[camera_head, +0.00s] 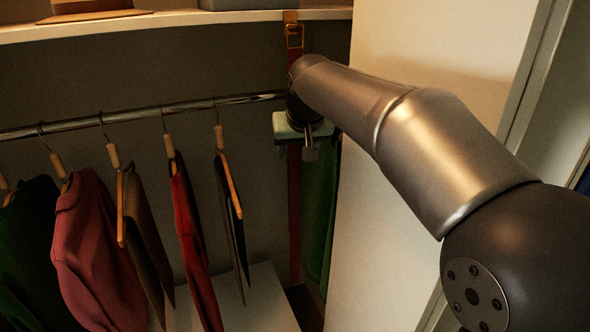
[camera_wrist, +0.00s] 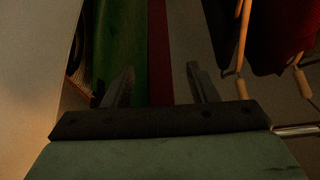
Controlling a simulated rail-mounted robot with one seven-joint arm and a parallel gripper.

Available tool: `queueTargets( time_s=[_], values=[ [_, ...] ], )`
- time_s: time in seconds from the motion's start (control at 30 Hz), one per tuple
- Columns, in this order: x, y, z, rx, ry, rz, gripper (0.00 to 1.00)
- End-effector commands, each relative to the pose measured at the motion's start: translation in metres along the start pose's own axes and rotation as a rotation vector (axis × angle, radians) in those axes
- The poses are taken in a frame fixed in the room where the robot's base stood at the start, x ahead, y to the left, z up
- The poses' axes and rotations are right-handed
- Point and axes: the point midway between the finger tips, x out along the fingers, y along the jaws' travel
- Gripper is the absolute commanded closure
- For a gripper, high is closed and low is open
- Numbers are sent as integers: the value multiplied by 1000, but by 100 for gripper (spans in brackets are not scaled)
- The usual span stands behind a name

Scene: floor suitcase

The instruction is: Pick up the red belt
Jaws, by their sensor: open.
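The red belt (camera_head: 295,215) hangs straight down as a long narrow strip from the shelf edge, with a brass-coloured buckle (camera_head: 294,36) at its top. My gripper (camera_head: 309,150) is in front of the belt's middle and hides part of it. In the wrist view the belt (camera_wrist: 160,45) runs between the two spread fingers of my gripper (camera_wrist: 160,80). The fingers are open and apart from each other. I cannot tell how far the belt lies beyond the fingertips; its part behind the gripper body is hidden.
A green garment (camera_head: 319,215) hangs just right of the belt. Several clothes on hangers hang from the metal rail (camera_head: 130,118) to the left. The shelf (camera_head: 200,17) is above. A pale panel (camera_head: 375,230) stands close on the right. A white box (camera_head: 245,295) is below.

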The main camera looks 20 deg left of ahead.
Motion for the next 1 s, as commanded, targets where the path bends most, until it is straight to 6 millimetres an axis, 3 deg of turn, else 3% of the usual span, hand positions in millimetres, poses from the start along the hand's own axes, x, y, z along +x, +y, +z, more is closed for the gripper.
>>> queueTargets(
  time_s=[0.23,0.53,0.57,0.73,1.0],
  values=[
    [36,1,-1,0,-4,1,47],
    [44,1,0,0,-1,1,47],
    [44,1,0,0,-1,1,50],
    [43,1,0,0,-1,1,97],
    [43,1,-1,0,0,0,99]
  ],
)
